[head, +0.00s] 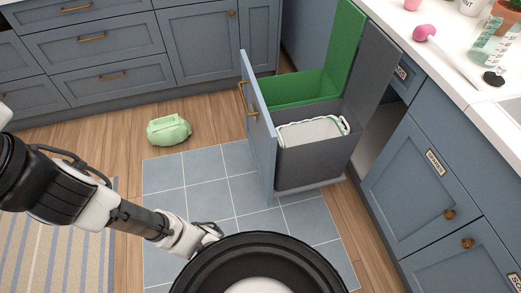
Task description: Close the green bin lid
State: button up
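The green bin (290,92) stands in the pulled-out cabinet drawer, behind the grey bin. Its green lid (345,42) stands upright on the right side of the bin, so the bin is open. The part of the bin that I can see into shows no contents. My gripper (212,234) is low at the lower middle, over the grey-blue tiles, to the left of and apart from the drawer. It is small and partly hidden by a round black part of my own body, so its fingers are not clear.
The grey bin (300,163) holds a white bag (311,131); its grey lid (374,72) is also upright. The blue drawer front (257,125) juts into the room. A green bag (168,130) lies on the wooden floor. The tiled mat (205,185) is clear.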

aim_at(348, 24)
jog(key=k+j, duration=0.1)
jog(key=i+j+z, duration=0.15)
jog(key=i+j, duration=0.15)
jog(key=i+j+z, duration=0.15)
jog(key=i+j, duration=0.15)
jog(key=i, duration=0.15)
jog(key=i+j+z, duration=0.15)
jog(key=i+j, duration=0.15)
jog(key=i+j+z, duration=0.2)
jog(key=i+j, duration=0.15)
jog(key=i+j+z, duration=0.15)
jog(key=j, duration=0.4)
jog(key=i+j+z, duration=0.15)
jog(key=i+j, duration=0.25)
jog(key=j, duration=0.1)
